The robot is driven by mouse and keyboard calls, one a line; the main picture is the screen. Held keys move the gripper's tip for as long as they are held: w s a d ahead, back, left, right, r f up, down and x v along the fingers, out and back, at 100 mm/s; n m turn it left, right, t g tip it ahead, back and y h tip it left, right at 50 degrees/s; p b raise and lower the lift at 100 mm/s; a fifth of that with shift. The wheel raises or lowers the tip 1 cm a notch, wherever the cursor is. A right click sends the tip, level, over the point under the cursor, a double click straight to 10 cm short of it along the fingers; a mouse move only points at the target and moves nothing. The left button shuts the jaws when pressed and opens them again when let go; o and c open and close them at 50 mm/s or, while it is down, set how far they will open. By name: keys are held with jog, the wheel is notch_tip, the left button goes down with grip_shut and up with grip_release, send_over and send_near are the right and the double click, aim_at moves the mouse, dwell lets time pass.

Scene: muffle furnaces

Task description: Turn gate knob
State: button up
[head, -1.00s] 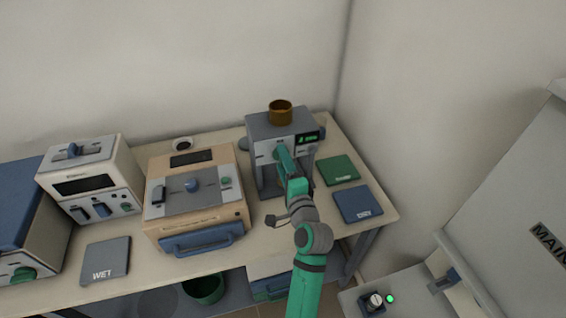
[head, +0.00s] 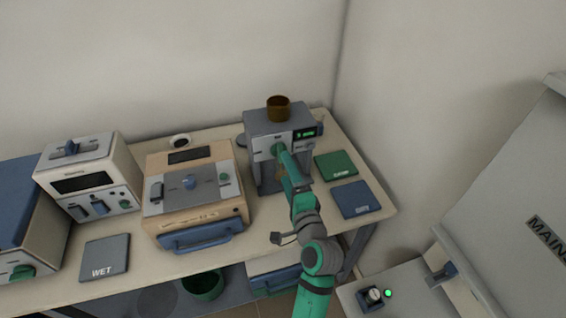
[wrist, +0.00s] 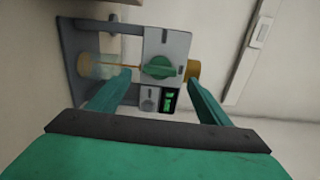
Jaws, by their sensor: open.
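The green gate knob (wrist: 160,67) sits on the light grey front panel of a grey machine (head: 258,125). In the wrist view, the machine appears turned on its side. My gripper (wrist: 161,78) is open, with one finger on each side of the knob and the knob between them. I cannot tell whether the fingers touch it. In the head view, my gripper (head: 282,155) is at the machine's front, and a green round part shows at its tip. A thin orange line runs from the panel to a clear cup (wrist: 98,66) inside the machine.
A brown cup (head: 278,107) stands on the machine, and a lit green display (head: 305,133) is on its front. Green (head: 336,165) and blue (head: 355,199) mats lie to the right. A beige furnace (head: 195,190) stands to the left on the table.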

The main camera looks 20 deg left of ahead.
jog(key=shift+v, duration=2.4)
jog(key=shift+f, duration=0.1)
jog(key=s+d+f+n+h, duration=0.1)
jog(key=s+d+f+h, duration=0.35)
jog(key=s+f, duration=0.3)
jog(key=s+d+f+n+h, duration=0.1)
jog(key=s+d+f+h, duration=0.2)
jog(key=s+d+f, duration=0.35)
jog(key=s+d+n+h, duration=0.1)
jog(key=s+n, duration=0.8)
jog(key=s, duration=1.3)
jog(key=shift+r+h, duration=0.4)
jog(key=shift+h, duration=0.35)
jog(key=shift+d, duration=0.1)
